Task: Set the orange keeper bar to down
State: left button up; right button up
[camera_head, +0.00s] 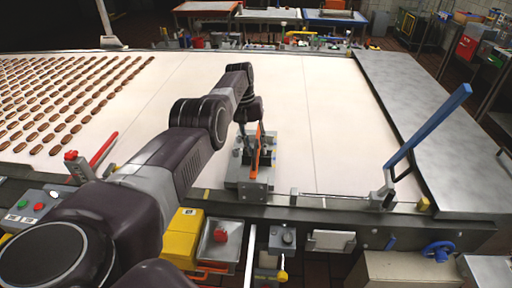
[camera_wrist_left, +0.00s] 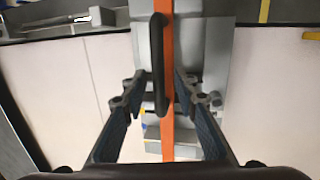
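The orange keeper bar (camera_head: 256,150) stands upright on a grey metal block (camera_head: 250,187) at the near edge of the white belt. In the left wrist view the orange bar (camera_wrist_left: 168,110) runs up the middle of the picture, with a black handle (camera_wrist_left: 157,60) along its left side. My left gripper (camera_head: 246,143) is at the bar, and my arm hides part of it. In the left wrist view its fingers (camera_wrist_left: 160,82) stand on either side of the bar and handle, open, with narrow gaps visible. My right gripper is not in view.
A blue lever (camera_head: 430,125) rises at the right of the belt, and a red lever (camera_head: 103,150) at the left. Rows of brown biscuits (camera_head: 60,98) lie at the left; the belt beyond is bare.

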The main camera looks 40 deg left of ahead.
pick_arm(q)
jog(key=v, duration=0.7)
jog(key=shift+r, duration=0.25)
dwell(0.4)
